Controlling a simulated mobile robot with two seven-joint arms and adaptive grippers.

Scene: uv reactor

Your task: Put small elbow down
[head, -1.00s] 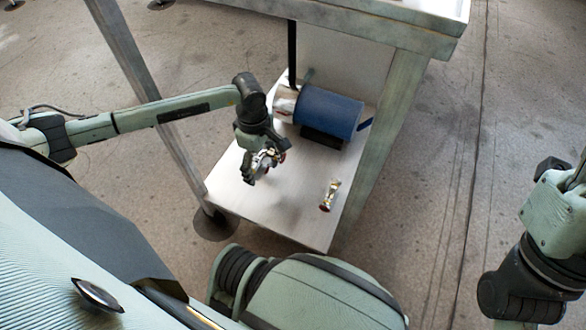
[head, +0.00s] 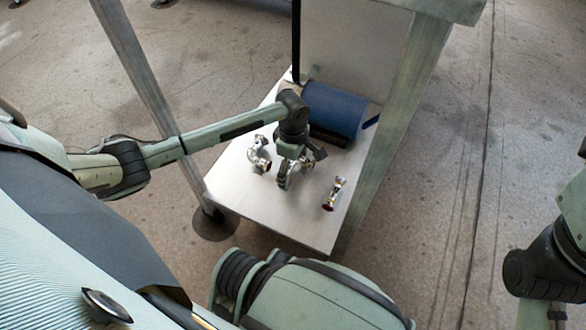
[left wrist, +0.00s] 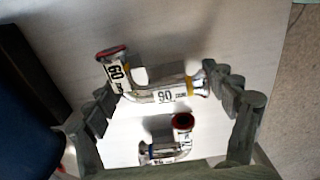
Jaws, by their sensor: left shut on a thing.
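My left gripper (head: 284,184) is low over the metal shelf, between two metal fittings. In the left wrist view its fingers (left wrist: 158,82) are shut on the small elbow (left wrist: 150,94), a shiny bent pipe with a red-rimmed end and labels "60" and "90". In the head view the gripper mostly hides this elbow. I cannot tell whether it touches the shelf. Another elbow (head: 257,155) lies on the shelf left of the gripper; it also shows at the bottom of the left wrist view (left wrist: 168,150), partly cut off by the gripper. My right gripper is out of view.
The shelf (head: 300,226) has bare room at its front. A metal fitting with a red end (head: 334,193) stands or lies to the right. A blue cylinder (head: 336,108) sits at the back. Frame legs (head: 145,80) and (head: 400,125) bound the shelf.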

